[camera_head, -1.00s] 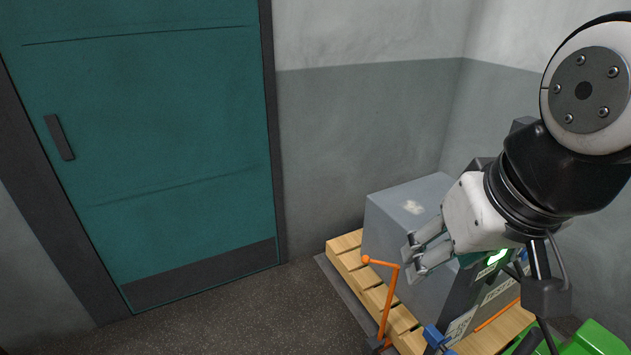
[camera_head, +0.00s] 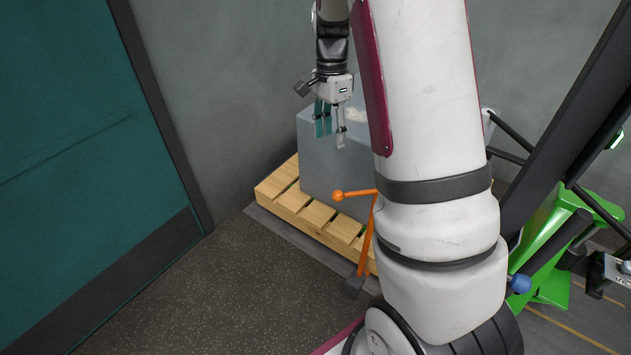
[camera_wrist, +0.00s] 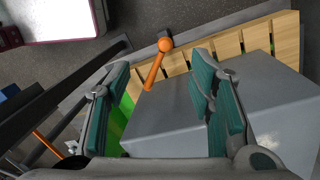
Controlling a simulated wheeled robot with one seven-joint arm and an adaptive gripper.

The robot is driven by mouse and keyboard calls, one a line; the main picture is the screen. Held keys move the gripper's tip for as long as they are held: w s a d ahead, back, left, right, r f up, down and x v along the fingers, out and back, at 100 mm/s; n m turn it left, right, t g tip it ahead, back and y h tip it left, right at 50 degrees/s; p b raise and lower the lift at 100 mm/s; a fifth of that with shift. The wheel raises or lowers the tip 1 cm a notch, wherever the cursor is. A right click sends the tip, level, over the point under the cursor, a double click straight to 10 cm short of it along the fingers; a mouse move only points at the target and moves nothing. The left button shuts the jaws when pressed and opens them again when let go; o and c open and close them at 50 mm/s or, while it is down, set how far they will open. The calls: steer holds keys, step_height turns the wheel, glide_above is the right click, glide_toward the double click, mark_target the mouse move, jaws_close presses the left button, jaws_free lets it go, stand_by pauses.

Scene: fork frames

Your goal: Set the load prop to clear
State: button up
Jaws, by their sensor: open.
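The load prop is an orange bent rod (camera_head: 367,240) with a ball knob (camera_head: 338,196) at the end of its upper arm. It stands at the front edge of the wooden pallet, and my arm hides part of its surroundings. In the wrist view the orange knob (camera_wrist: 165,45) and rod (camera_wrist: 154,70) show ahead, between the finger directions. My gripper (camera_head: 332,128) is open and empty, pointing down over the grey block, above and behind the knob. Its teal-padded fingers (camera_wrist: 164,82) are spread apart in the wrist view. Nothing touches the prop.
A large grey block (camera_head: 330,165) sits on the wooden pallet (camera_head: 300,210). A green frame (camera_head: 545,235) and a blue knob (camera_head: 520,284) are at right. A teal door (camera_head: 80,170) is at left. The dark floor (camera_head: 220,290) before the pallet is clear.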

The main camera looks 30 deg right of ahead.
steer(key=m+g+b, duration=0.1)
steer(key=m+b, duration=0.1)
glide_above(339, 191)
steer(key=w, duration=0.3)
step_height(339, 191, down, 7)
steer(key=s+f+b, duration=0.1)
steer(key=f, duration=0.3)
steer(key=s+f+b, duration=0.1)
steer(key=f, duration=0.4)
steer(key=f+b, duration=0.1)
steer(key=f, duration=0.3)
steer(key=shift+s+f, duration=0.15)
steer(key=shift+s, duration=0.25)
jaws_close()
